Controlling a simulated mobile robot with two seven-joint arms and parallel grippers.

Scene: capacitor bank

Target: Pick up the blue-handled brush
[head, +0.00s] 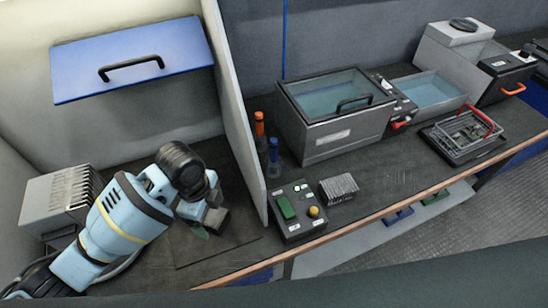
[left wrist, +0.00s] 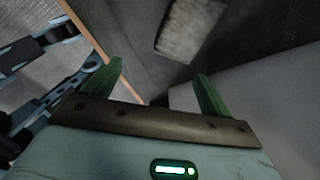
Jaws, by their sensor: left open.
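The blue-handled brush (head: 273,148) appears in the head view as a slim upright thing with a blue top, close to the right side of the white partition. An orange-topped one (head: 259,124) stands just behind it. My left gripper (head: 200,230) is low over the dark bench on the left side of the partition, so the partition lies between it and the brush. In the left wrist view its two green fingers (left wrist: 160,86) are apart with nothing between them. I cannot make out the brush in that view.
The white partition (head: 238,125) is a tall obstacle. A control box (head: 296,212) with buttons and a finned block (head: 338,188) are right of it. A lidded water bath (head: 335,110) stands behind. A slotted grey box (head: 60,200) is at left, under a blue panel (head: 135,60).

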